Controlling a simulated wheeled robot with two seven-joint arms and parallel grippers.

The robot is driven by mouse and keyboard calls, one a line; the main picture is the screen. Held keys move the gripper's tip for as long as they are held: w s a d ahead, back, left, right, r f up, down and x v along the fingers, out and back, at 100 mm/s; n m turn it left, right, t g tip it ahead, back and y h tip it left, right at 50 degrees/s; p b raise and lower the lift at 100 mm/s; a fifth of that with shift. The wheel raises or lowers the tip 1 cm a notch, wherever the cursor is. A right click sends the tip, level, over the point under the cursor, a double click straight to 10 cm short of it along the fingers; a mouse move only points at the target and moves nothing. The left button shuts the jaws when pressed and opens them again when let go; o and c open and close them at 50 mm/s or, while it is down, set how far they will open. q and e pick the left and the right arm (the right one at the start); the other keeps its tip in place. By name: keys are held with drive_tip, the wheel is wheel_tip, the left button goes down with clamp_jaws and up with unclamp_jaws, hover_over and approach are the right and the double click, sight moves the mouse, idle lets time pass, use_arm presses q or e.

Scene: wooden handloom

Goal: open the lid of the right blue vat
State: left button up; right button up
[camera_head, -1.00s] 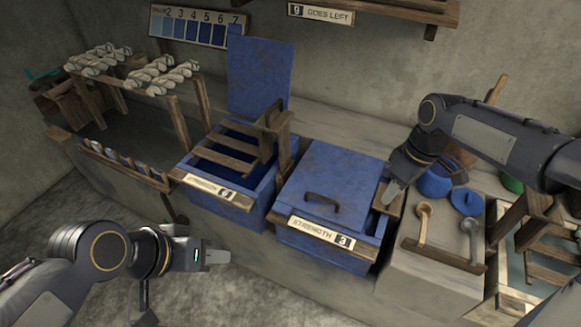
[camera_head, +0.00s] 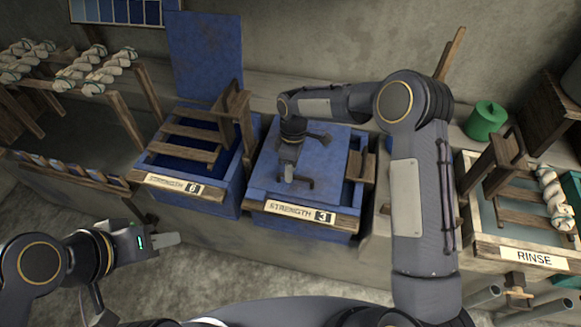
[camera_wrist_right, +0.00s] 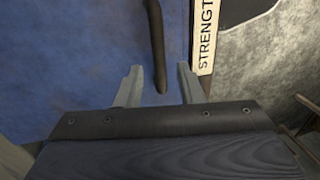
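The right blue vat (camera_head: 295,227) carries the label "STRENGTH 3" on its front. Its blue lid (camera_head: 330,150) lies shut on top, with a dark bar handle near the front edge. My right gripper (camera_head: 288,172) is over the lid, pointing down at the handle (camera_head: 304,183). In the right wrist view my right gripper (camera_wrist_right: 160,78) is open, and the end of the handle (camera_wrist_right: 157,55) shows between its two fingers. I cannot tell whether they touch it. My left gripper (camera_head: 168,239) is low at the left, in front of the left vat, holding nothing visible; its finger gap cannot be made out.
A rinse basin (camera_head: 488,249) with a wooden rack stands at the right. A green pot (camera_head: 486,120) is behind it.

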drive_tip(key=shift+f, duration=0.2)
drive_tip(key=shift+c, duration=0.2)
clamp_jaws()
drive_tip(key=shift+r, duration=0.1)
